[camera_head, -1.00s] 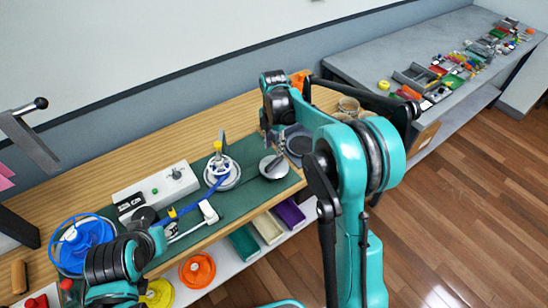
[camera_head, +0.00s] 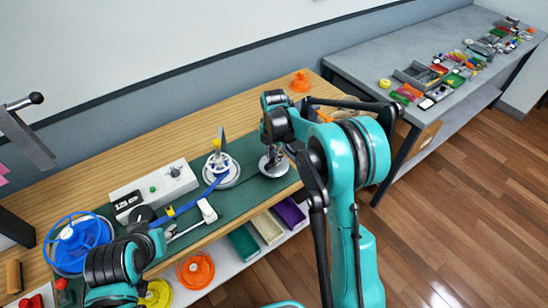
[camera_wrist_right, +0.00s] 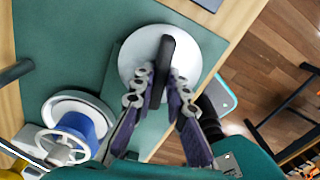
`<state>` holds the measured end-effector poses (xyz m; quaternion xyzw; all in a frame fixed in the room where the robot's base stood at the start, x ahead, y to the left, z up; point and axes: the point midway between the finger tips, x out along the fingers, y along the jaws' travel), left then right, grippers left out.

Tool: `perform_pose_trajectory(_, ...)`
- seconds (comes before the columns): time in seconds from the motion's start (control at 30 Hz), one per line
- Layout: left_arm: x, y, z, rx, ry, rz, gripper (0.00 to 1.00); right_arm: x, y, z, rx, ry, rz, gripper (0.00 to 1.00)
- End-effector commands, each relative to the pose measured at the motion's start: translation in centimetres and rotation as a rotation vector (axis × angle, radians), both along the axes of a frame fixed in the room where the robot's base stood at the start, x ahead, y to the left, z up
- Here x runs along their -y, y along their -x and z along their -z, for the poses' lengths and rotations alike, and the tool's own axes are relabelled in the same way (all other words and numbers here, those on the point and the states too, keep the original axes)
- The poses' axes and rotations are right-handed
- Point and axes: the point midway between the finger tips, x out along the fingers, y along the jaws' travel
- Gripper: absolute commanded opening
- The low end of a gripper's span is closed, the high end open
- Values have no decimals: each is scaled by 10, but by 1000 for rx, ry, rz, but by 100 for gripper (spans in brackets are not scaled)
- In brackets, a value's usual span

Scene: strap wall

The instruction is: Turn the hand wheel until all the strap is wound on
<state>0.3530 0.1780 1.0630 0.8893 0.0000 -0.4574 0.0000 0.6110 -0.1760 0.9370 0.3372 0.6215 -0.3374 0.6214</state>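A white spoked hand wheel (camera_head: 220,163) sits on a spool near the middle of the green mat; it also shows in the right wrist view (camera_wrist_right: 68,147), above blue strap. The blue strap (camera_head: 188,205) runs from there toward the lower left. To the right is a pale disc (camera_head: 279,171) with an upright dark handle (camera_wrist_right: 166,62). My right gripper (camera_wrist_right: 162,78) is over this disc, its fingers apart on either side of the handle; firm contact cannot be told. It is away from the hand wheel.
A large blue reel (camera_head: 60,263) stands at the left. A white control box (camera_head: 172,183) with a knob is behind the strap. An orange knobbed piece (camera_head: 300,82) sits at the bench's back right. Coloured bins (camera_head: 267,228) are below the front edge.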

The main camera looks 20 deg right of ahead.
Motion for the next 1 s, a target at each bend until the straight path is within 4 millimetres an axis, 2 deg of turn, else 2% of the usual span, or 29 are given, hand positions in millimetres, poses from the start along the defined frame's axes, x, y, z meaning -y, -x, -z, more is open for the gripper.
perform_pose_trajectory(0.47,0,0,0,0,0,0,40,0,0,0,0,0,47,0)
perform_pose_trajectory(1.0,0,0,0,0,0,0,40,0,0,0,0,0,437,0)
